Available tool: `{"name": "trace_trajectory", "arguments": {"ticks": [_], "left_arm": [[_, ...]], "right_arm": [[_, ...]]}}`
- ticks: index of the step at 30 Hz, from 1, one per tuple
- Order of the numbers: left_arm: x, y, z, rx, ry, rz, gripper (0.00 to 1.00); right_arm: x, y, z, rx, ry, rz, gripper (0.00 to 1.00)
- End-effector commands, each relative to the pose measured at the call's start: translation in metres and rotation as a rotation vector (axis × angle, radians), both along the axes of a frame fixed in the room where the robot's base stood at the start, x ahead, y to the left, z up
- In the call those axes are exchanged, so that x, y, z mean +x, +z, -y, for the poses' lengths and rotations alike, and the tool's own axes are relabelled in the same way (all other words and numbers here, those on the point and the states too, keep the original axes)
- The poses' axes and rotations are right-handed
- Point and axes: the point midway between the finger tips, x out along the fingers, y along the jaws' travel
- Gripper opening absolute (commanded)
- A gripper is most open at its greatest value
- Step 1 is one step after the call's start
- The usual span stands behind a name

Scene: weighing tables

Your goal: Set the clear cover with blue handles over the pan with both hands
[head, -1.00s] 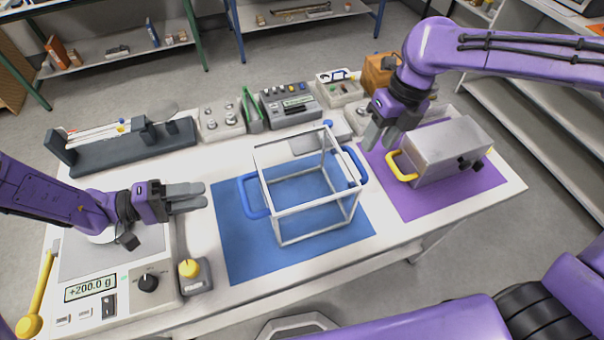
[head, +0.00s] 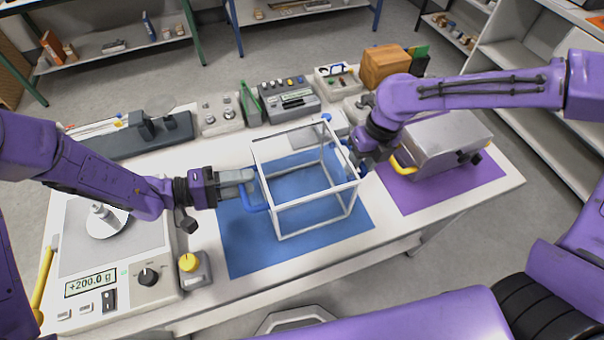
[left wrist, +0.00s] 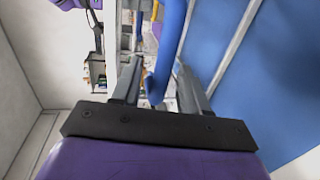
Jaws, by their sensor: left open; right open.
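The clear cover (head: 317,213) is a box with white edges and a blue handle on each side. It stands on the blue mat (head: 243,257). My left gripper (head: 250,180) is open at the cover's left handle (head: 258,209). In the left wrist view this handle (left wrist: 166,62) runs between the two open fingers (left wrist: 158,88). My right gripper (head: 357,160) is open at the cover's right side, by the right handle (head: 347,156), which it partly hides. The pan (head: 108,221) is on the scale at the left, with a metal weight (head: 102,212) on it.
The scale (head: 122,277) reads +200.0 g. A yellow-knobbed box (head: 192,272) stands between scale and mat. A grey metal case (head: 440,142) with yellow handles sits on the purple mat (head: 420,198). Instruments (head: 289,101) line the table's back edge.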

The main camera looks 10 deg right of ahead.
Motion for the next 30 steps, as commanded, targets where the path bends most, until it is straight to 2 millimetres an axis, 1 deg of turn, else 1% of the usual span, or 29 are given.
{"name": "trace_trajectory", "arguments": {"ticks": [7, 8, 9, 11, 12, 30], "left_arm": [[0.0001, -0.0002, 0.0007, 0.0, 0.0, 0.0, 0.44], [0.0001, -0.0002, 0.0007, 0.0, 0.0, 0.0, 0.37], [0.0001, -0.0002, 0.0006, 0.0, 0.0, 0.0, 0.24], [0.0001, -0.0002, 0.0006, 0.0, 0.0, 0.0, 0.05], [0.0001, -0.0002, 0.0005, 0.0, 0.0, 0.0, 0.0], [0.0002, -0.0003, 0.0, 0.001, 0.001, 0.0, 0.0]], "right_arm": [[0.0001, -0.0007, -0.0002, 0.0, 0.0, 0.0, 0.43], [0.0001, -0.0007, -0.0002, 0.0, 0.0, 0.0, 0.36], [0.0001, -0.0007, -0.0002, 0.0, 0.0, 0.0, 0.23], [0.0001, -0.0006, -0.0002, 0.0, 0.0, 0.0, 0.04], [0.0001, -0.0006, -0.0002, 0.0, 0.0, 0.0, 0.0], [0.0003, -0.0003, 0.0002, -0.001, 0.0, 0.001, 0.0]]}}
